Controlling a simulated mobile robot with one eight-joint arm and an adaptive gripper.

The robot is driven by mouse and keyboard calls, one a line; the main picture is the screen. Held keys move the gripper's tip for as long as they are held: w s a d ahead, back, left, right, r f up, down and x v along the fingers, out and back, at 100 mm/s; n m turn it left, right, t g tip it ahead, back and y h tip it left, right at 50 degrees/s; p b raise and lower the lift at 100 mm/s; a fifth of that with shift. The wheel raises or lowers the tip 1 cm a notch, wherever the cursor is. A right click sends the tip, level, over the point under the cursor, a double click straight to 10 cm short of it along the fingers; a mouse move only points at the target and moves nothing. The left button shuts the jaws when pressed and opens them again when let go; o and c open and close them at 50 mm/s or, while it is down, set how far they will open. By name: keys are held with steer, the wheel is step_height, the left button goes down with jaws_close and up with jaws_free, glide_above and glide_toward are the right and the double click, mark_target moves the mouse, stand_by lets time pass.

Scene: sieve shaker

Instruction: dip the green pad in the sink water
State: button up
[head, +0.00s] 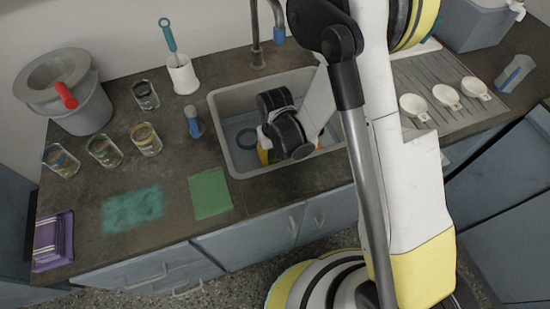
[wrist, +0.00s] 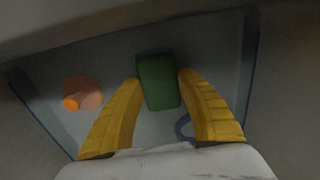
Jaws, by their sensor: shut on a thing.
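My gripper (wrist: 159,80) shows two yellow fingers closed on the sides of a green pad (wrist: 158,84), a dark green block, in the wrist view. In the head view my gripper (head: 267,157) is down inside the grey sink (head: 222,128), mostly hidden by my own wrist, with only a bit of yellow showing. The sink's blue-grey inside (wrist: 125,55) lies under the pad in the wrist view. I cannot tell whether the pad touches the water.
A blue ring (head: 247,138) and a round orange-tipped thing (wrist: 82,93) are in the sink. A flat green sheet (head: 210,194) and a teal patch (head: 133,209) lie on the counter to the left.

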step_height(320, 180, up, 20)
steer(key=p, duration=1.3)
